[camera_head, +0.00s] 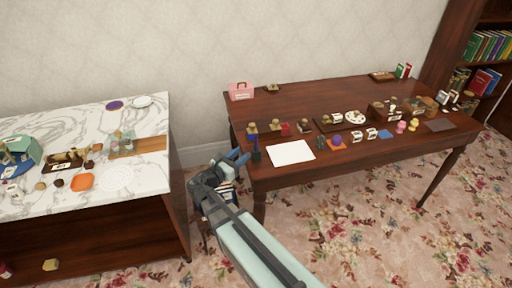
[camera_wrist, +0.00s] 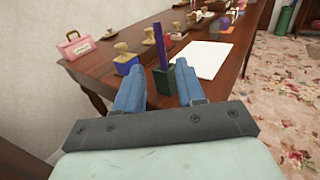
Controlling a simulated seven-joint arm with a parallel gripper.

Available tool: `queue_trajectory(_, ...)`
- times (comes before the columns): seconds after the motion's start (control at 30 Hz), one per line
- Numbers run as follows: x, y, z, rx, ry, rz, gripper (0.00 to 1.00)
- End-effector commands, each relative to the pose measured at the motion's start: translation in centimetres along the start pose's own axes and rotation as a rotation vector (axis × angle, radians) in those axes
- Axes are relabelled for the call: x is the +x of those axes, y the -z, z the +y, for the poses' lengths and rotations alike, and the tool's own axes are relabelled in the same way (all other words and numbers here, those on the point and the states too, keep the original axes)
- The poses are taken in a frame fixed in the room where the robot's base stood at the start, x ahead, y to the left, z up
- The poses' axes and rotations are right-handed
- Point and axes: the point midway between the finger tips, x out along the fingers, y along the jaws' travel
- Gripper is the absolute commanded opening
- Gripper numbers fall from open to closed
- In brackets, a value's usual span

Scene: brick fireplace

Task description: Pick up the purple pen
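The purple pen (camera_wrist: 159,43) stands upright in a small dark green holder (camera_wrist: 165,80) near the table's edge. My gripper (camera_wrist: 159,66) is open and empty. Its two blue fingers point toward the holder, one on each side of it in the wrist view. In the head view my gripper (camera_head: 239,157) is just left of the holder, by the table's left edge.
A blue stamp-like block (camera_wrist: 125,63) with a wooden knob stands left of the holder. A white paper sheet (camera_head: 291,153) lies to its right. A pink case (camera_head: 241,91) is farther back on the dark wooden table (camera_head: 318,97). A marble-topped counter (camera_head: 151,112) stands at left.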

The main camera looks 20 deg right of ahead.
Motion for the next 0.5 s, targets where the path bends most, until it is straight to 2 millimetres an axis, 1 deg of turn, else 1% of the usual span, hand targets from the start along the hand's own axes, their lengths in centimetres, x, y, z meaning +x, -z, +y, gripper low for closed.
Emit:
queue_trajectory(0.03, 1.0, 0.0, 0.0, 0.001, 0.004, 0.0, 0.39)
queue_trajectory(0.2, 3.1, 0.0, 0.0, 0.001, 0.002, -0.001, 0.39)
queue_trajectory(0.33, 4.1, 0.0, 0.0, 0.001, 0.001, -0.001, 0.39)
queue_trajectory(0.5, 4.5, 0.0, 0.0, 0.001, 0.001, -0.001, 0.39)
